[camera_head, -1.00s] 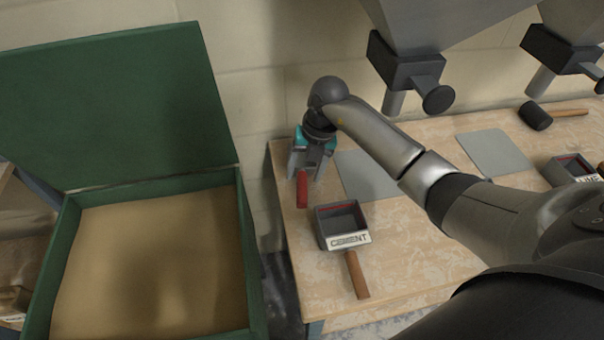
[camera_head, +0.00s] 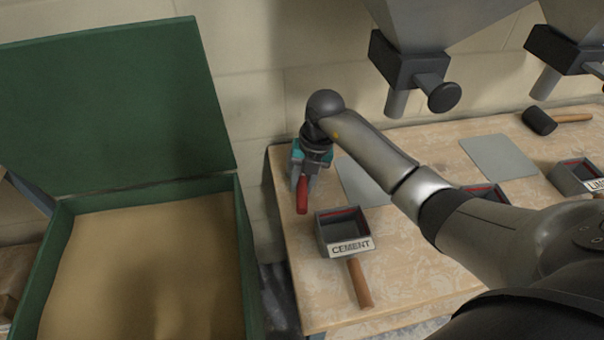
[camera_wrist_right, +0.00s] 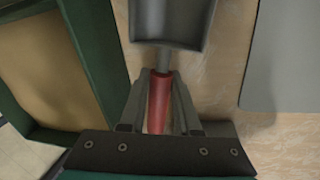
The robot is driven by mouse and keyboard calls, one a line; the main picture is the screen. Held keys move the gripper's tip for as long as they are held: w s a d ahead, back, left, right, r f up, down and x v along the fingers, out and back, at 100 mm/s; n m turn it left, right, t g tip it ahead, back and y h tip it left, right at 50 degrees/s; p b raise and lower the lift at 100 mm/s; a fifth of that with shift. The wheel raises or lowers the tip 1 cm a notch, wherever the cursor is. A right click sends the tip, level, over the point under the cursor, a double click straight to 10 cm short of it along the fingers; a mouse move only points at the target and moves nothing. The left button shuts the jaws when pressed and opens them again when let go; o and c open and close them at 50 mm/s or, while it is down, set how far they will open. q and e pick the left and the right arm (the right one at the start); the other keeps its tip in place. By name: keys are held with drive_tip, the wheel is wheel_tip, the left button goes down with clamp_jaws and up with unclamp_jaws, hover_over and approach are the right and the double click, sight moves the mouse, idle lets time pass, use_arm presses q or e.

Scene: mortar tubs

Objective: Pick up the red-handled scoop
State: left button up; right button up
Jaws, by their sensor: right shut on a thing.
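The red-handled scoop has a red handle (camera_head: 302,198) that shows at the left end of the wooden table in the head view. In the right wrist view its grey pan (camera_wrist_right: 172,24) is at the top, and the red handle (camera_wrist_right: 158,102) runs down between the fingers. My right gripper (camera_head: 303,184) points down and is shut on the red handle. In the head view the gripper hides the pan. I cannot tell whether the scoop is clear of the table. My left gripper is not in view.
A green open box (camera_head: 245,262) of sand stands left of the table (camera_head: 430,265). A box-shaped scoop labelled CEMENT (camera_head: 350,246) lies close to my right gripper. Grey hoppers (camera_head: 440,25) hang above the back.

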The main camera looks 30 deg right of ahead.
clamp_jaws()
idle(0.3)
wheel_tip(320, 180, up, 10)
drive_tip(key=shift+r+p, duration=0.1)
drive_tip(key=shift+p, duration=0.95)
